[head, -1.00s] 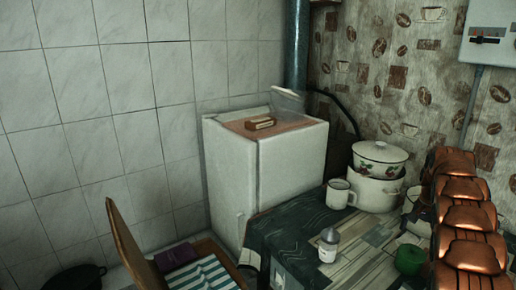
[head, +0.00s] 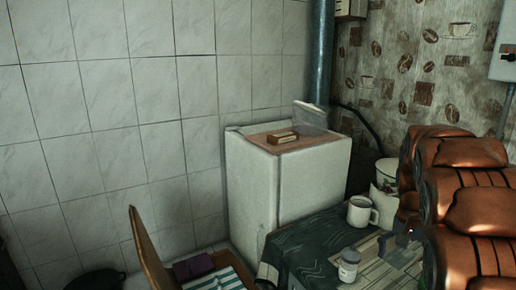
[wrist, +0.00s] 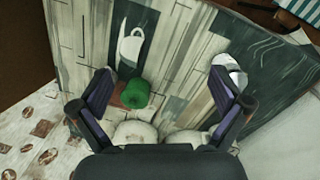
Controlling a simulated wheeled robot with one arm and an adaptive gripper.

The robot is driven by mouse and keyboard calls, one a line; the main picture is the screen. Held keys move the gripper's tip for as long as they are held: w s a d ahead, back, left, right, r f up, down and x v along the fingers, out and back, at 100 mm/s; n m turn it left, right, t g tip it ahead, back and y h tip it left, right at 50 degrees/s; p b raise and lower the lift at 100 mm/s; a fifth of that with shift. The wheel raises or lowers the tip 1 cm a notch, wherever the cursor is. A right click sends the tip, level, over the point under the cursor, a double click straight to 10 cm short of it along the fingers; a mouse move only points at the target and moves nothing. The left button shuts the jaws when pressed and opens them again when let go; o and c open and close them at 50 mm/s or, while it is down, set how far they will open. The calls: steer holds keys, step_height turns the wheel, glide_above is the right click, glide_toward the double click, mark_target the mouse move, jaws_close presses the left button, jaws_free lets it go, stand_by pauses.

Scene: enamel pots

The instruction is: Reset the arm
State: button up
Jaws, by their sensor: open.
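My gripper (wrist: 163,86) is open in the wrist view, its two purple-lined fingers wide apart with nothing held between them. It is above the patterned table (wrist: 185,25). Below and between the fingers is a green round object (wrist: 134,93). A white mug (wrist: 130,46) lies beyond it in that view.
An enamel pot (head: 365,177) is partly behind my arm. A white fridge (head: 250,185) bears a small box (head: 282,137). A chair (head: 147,250) stands at lower left.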

steer(key=s+a+f+n, duration=0.1)
steer(key=s+a+n, duration=0.3)
steer(key=s+a, duration=0.6)
steer(key=s+a+f+n+p, duration=0.1)
steer(key=s+a+n, duration=0.3)
steer(key=s+a, duration=0.6)
steer(key=s, duration=0.8)
steer(key=shift+s+a+f+g, duration=0.15)
steer(key=shift+s+f+g, duration=0.05)
steer(key=shift+g, duration=0.1)
